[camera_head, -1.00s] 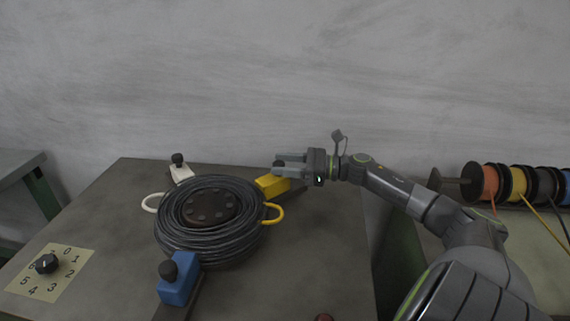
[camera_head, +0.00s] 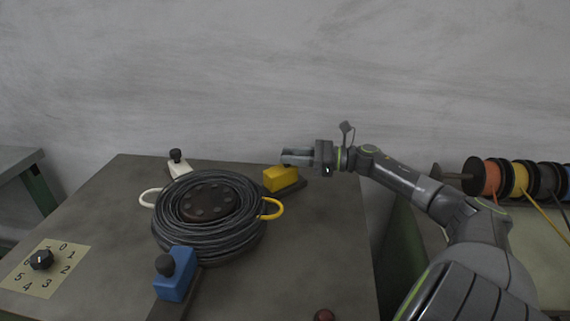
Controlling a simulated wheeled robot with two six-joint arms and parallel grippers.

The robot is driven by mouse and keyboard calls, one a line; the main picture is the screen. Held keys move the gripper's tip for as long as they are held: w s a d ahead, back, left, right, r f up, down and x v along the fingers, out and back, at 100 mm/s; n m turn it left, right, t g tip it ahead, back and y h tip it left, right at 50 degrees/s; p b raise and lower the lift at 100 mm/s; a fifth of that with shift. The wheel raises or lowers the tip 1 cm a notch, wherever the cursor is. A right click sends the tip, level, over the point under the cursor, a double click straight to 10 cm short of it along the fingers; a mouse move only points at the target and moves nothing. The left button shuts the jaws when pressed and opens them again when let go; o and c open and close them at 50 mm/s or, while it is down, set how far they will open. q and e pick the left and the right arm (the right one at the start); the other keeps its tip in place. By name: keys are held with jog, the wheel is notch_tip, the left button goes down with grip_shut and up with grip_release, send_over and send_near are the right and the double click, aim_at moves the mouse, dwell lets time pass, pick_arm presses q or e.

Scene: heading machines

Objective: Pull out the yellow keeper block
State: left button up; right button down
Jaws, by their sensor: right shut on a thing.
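The yellow keeper block (camera_head: 280,180) sits on a dark rail (camera_head: 293,188) at the back right of the coil of dark cable (camera_head: 205,238). A small gap shows between the block and the coil. My right gripper (camera_head: 288,157) comes in from the right, just above the block, and is shut on the block's knob, which its fingers mostly hide. My left gripper is not in view.
A white block (camera_head: 179,169) and a blue block (camera_head: 175,288), each with a dark knob, stand around the coil. A yellow loop (camera_head: 273,210) and a white loop (camera_head: 147,197) stick out beside it. A numbered dial (camera_head: 41,260) is at left; coloured spools (camera_head: 492,178) are at right.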

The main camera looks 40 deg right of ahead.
jog(key=d, duration=0.2)
jog(key=shift+s+d, duration=0.1)
jog(key=shift+d, duration=0.3)
jog(key=shift+a+r, duration=0.1)
jog(key=shift+a, duration=0.05)
jog(key=c, duration=1.5)
grip_release()
jog(key=o, duration=0.4)
jog(key=shift+s+d, duration=0.1)
jog(key=shift+d, duration=0.15)
jog(key=shift+a, duration=0.1)
jog(key=v, duration=0.7)
jog(key=shift+s, duration=0.25)
